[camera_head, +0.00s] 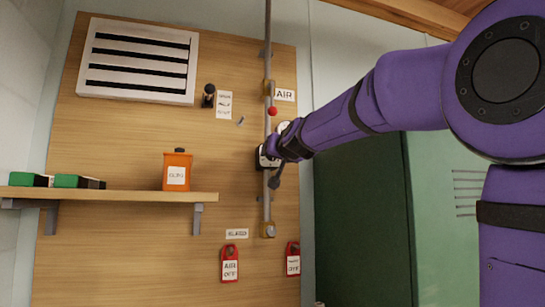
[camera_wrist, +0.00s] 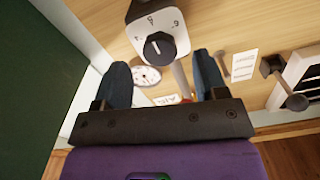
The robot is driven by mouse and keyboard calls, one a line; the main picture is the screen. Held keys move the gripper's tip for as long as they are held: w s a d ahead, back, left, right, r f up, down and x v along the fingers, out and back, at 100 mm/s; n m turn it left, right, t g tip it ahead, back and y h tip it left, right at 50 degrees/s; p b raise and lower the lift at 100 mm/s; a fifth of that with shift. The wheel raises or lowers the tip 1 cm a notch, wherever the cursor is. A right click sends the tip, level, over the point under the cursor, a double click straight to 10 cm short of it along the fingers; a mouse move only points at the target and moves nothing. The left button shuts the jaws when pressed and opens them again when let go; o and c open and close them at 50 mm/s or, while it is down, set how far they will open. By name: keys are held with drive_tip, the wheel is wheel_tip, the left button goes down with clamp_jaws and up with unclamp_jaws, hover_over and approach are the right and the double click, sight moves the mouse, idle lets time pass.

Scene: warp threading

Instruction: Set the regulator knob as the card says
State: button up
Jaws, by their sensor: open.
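The regulator (camera_wrist: 172,18) is a pale block with a dark round knob (camera_wrist: 158,46) and figures around it, too small to read surely. A short pale mark shows on the knob. The regulator also shows in the head view (camera_head: 263,161), partly hidden by my gripper. My gripper (camera_wrist: 160,60) is open, its two dark fingers apart on either side of the knob in the picture; I cannot tell whether they touch it. In the head view my gripper (camera_head: 276,151) is at the pipe. A white card (camera_head: 224,105) hangs on the board; its writing is unreadable.
A vertical pipe (camera_head: 267,205) runs up the wooden board. A round gauge (camera_wrist: 147,76) is near the regulator. Red tags (camera_head: 230,270) hang low. An orange box (camera_head: 177,171) stands on the shelf (camera_head: 120,194) at left. A green cabinet (camera_head: 365,220) stands at right.

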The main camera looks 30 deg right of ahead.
drive_tip(key=shift+x, duration=2)
drive_tip(key=c, duration=0.9)
